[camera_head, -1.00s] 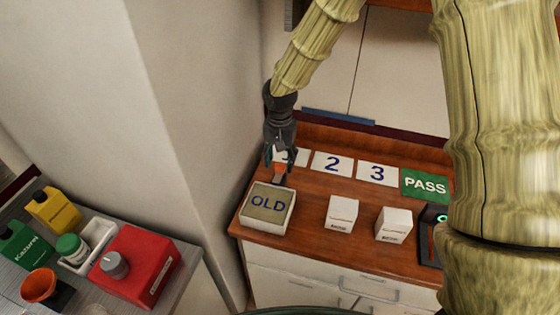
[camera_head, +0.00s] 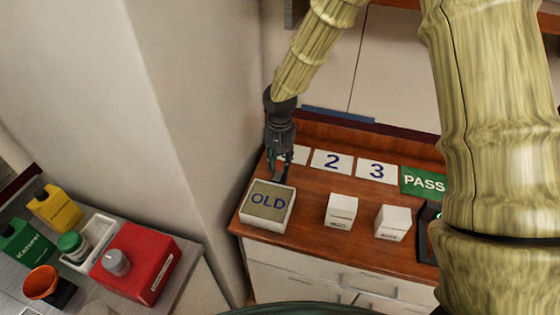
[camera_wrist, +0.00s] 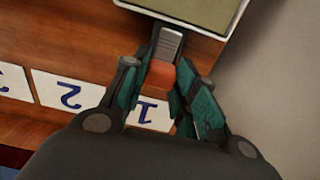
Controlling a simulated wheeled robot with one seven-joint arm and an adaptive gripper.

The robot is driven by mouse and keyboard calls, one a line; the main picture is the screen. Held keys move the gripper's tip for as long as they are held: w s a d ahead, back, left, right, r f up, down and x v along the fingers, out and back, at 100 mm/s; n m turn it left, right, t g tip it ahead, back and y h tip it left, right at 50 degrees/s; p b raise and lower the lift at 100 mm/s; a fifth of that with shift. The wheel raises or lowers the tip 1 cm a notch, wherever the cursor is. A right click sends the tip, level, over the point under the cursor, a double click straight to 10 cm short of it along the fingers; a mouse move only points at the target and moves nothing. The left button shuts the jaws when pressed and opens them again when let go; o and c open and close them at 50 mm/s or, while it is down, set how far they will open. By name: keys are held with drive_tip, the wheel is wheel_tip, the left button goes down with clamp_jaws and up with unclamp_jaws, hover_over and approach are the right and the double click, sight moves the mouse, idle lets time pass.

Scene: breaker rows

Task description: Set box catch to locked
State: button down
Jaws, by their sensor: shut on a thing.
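A box marked OLD (camera_head: 267,228), with a pale rim and beige top, stands at the left end of the wooden counter. Its edge shows at the top of the wrist view (camera_wrist: 230,12). A small catch-like piece with a grey ridged part (camera_wrist: 167,42) and an orange block (camera_wrist: 160,76) lies beside that edge. My gripper (camera_wrist: 159,88) is shut on the orange block, with a teal finger on each side. In the head view, my gripper (camera_head: 279,168) is just behind the box, and the orange block is hidden. No locked mark is readable.
Cards 1 (camera_wrist: 150,115), 2 (camera_head: 332,162) and 3 (camera_head: 376,170) and a green PASS card (camera_head: 423,182) line the counter's back. Two white boxes (camera_head: 341,211) (camera_head: 393,223) stand right. A red box with a grey knob (camera_head: 135,263) is on the left bench. A wall is close left.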

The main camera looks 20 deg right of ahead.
sight(277, 176)
drive_tip(key=shift+s+a+f, duration=0.1)
drive_tip(key=shift+s+a, duration=0.35)
drive_tip(key=shift+s, duration=0.25)
drive_tip(key=shift+s+a, duration=0.4)
drive_tip(key=shift+s, duration=0.25)
drive_tip(key=c, duration=1.1)
unclamp_jaws()
drive_tip(key=shift+a, duration=0.15)
drive_tip(key=shift+r, duration=0.35)
wheel_tip(277, 176, up, 11)
drive_tip(key=shift+r, duration=0.2)
